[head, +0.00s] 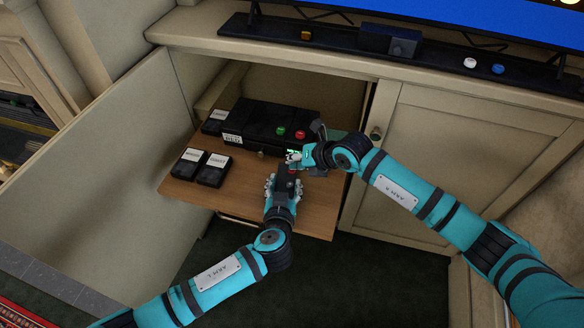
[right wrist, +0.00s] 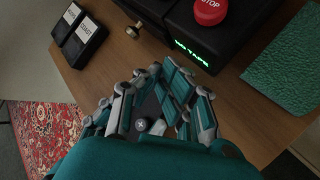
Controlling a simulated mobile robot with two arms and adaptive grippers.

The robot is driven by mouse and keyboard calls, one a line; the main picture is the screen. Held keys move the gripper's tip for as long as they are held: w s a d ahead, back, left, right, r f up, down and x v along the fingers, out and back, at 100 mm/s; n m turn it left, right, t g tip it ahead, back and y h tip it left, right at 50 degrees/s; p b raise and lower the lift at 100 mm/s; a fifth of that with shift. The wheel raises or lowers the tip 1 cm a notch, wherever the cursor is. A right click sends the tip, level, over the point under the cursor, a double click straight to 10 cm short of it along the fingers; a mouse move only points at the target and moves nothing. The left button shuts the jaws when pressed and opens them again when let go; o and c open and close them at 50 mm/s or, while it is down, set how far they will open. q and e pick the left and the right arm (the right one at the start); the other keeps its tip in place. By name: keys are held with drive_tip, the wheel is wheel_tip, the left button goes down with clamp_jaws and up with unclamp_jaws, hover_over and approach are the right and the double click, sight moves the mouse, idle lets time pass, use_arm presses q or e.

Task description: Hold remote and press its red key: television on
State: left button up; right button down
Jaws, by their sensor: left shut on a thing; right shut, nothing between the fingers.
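A dark, slim remote (head: 291,182) is upright in my left gripper (head: 284,187), which is shut on it above the front of the wooden shelf. A small red spot shows near the remote's upper end. My right gripper (head: 296,158) is shut and empty, its fingertips close to that upper end; I cannot tell whether they touch. In the right wrist view its fingers (right wrist: 165,108) fill the middle, and the remote cannot be clearly made out there. The television (head: 440,18) at the top shows a lit blue screen.
A black tape machine (head: 262,122) with green and red buttons stands on the shelf (head: 180,189); its display (right wrist: 192,54) reads NO TAPE. Several labelled black cassettes (head: 188,163) lie left. A green booklet (right wrist: 284,73) lies right. An open cabinet door (head: 115,180) bounds the left.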

drive_tip(key=shift+r, duration=0.1)
idle(0.3)
drive_tip(key=shift+r, duration=0.7)
drive_tip(key=shift+r, duration=2.5)
use_arm(q)
drive_tip(key=o, duration=1.3)
